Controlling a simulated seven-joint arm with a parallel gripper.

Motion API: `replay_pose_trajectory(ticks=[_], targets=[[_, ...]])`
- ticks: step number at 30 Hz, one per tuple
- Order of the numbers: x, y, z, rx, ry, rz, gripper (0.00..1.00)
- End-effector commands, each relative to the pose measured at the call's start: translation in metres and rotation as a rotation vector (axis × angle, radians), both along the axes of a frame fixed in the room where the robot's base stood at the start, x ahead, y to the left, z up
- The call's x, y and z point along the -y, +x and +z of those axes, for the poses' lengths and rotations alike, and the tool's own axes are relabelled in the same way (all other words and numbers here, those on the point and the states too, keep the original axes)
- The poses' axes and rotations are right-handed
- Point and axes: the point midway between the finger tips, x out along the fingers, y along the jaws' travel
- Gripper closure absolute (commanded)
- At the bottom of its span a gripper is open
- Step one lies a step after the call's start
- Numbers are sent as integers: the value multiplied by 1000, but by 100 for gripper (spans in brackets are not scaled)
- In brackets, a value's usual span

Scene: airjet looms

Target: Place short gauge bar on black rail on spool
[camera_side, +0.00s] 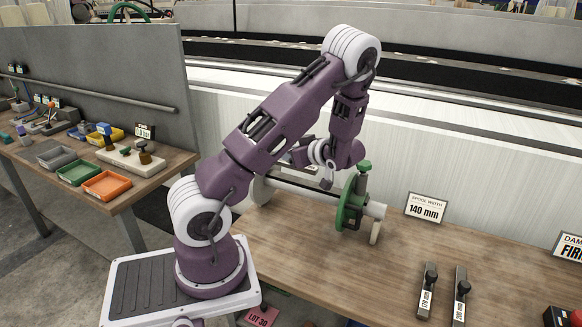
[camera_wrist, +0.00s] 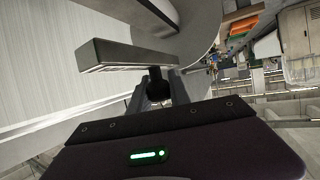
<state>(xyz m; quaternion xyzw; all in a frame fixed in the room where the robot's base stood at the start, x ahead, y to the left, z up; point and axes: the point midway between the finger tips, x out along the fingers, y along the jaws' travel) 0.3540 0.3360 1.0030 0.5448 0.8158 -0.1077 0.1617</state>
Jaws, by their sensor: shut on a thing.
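My gripper (camera_wrist: 163,88) is shut on the black knob (camera_wrist: 157,78) of a grey gauge bar (camera_wrist: 130,54) in the wrist view. The bar is held crosswise beyond the fingers. In the side view my wrist is over the spool, and the fingers and bar are largely hidden by my arm. Whether the bar touches the spool cannot be told.
Two dark gauge bars, marked 170 mm (camera_side: 427,292) and 200 mm (camera_side: 461,295), lie at the right. A sign (camera_side: 426,207) reads spool width 140 mm. Long black strips (camera_side: 450,68) run along the loom behind. The table (camera_side: 330,275) is clear in front of the spool.

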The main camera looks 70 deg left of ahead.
Motion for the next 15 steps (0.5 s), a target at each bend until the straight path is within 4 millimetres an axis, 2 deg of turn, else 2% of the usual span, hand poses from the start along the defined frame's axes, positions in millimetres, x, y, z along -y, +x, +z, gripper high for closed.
replay_pose_trajectory(ticks=[3, 5, 15], targets=[[0, 0, -24, -4, -2, -1, 100], [0, 0, -31, -2, -1, -1, 100], [0, 0, -35, 0, 0, -1, 100]])
